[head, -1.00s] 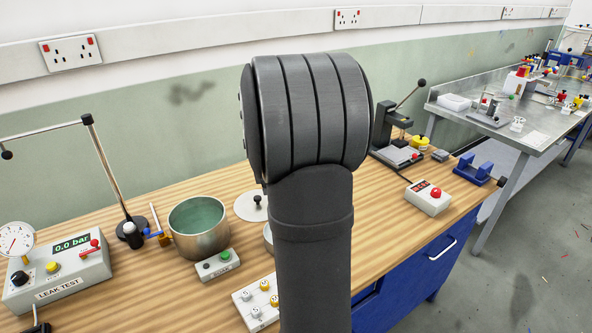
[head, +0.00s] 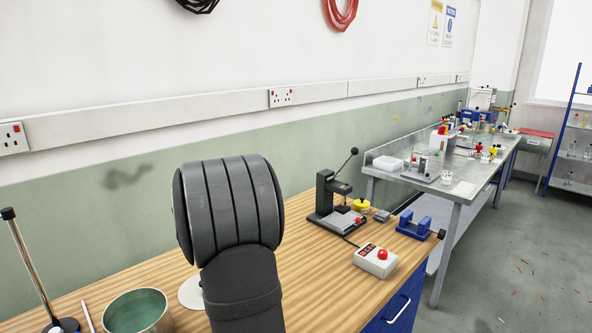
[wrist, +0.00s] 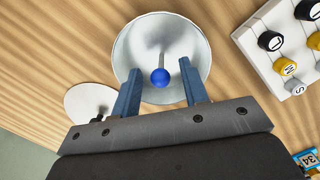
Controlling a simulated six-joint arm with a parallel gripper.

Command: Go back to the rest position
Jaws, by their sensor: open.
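My gripper (wrist: 160,68) shows in the wrist view with its two blue fingers apart and nothing held between them. Beyond the fingertips is a round, pale metal dish or lid (wrist: 190,45) with a thin stem and a blue ball (wrist: 160,77) on it. The ball appears between the fingers in the picture; I cannot tell the height gap. In the head view my dark arm link fills the lower left-centre, and the gripper is hidden.
A white disc (wrist: 88,98) with a dark knob lies left of the dish. A white block with lettered knobs (wrist: 285,45) is at right. The head view shows a metal pot (head: 140,312), a lever press (head: 335,205), a red-button box (head: 376,261) and a blue cradle (head: 416,226).

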